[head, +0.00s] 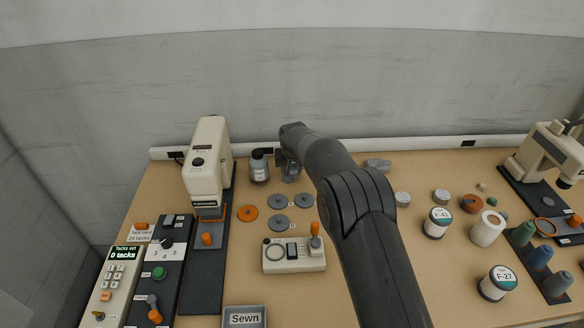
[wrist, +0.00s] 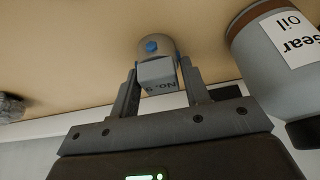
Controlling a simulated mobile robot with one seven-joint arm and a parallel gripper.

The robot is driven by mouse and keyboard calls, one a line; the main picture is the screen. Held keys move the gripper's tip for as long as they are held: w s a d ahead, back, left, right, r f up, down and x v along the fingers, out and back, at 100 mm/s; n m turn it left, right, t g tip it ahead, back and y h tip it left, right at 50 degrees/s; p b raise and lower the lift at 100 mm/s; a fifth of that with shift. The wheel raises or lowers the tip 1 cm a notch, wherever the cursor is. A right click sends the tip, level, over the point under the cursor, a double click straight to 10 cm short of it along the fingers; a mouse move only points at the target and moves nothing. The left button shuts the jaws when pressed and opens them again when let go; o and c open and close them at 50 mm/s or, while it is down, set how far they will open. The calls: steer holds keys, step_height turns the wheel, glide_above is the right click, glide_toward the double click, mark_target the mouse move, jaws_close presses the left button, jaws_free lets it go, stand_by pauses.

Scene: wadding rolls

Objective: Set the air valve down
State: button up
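The air valve, a small grey body with a blue dot on its rounded end and a flat face marked "No. 9", shows in the wrist view (wrist: 155,73). My gripper (wrist: 158,75) has a finger on each side of it and appears shut on it. In the head view my gripper (head: 289,165) is at the back of the table, just right of the gear oil bottle (head: 259,167). The arm partly hides the valve there. I cannot tell whether the valve touches the table.
The gear oil bottle also stands close by in the wrist view (wrist: 280,60). Grey discs (head: 278,201) and an orange disc (head: 247,213) lie in front. A cream machine (head: 207,160) stands left. A grey piece (head: 377,164) lies right of the arm. Rolls and cones fill the right side.

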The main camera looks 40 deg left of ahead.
steer(key=o, duration=0.4)
steer(key=shift+c, duration=0.2)
steer(key=v, duration=1.2)
steer(key=shift+r, duration=0.2)
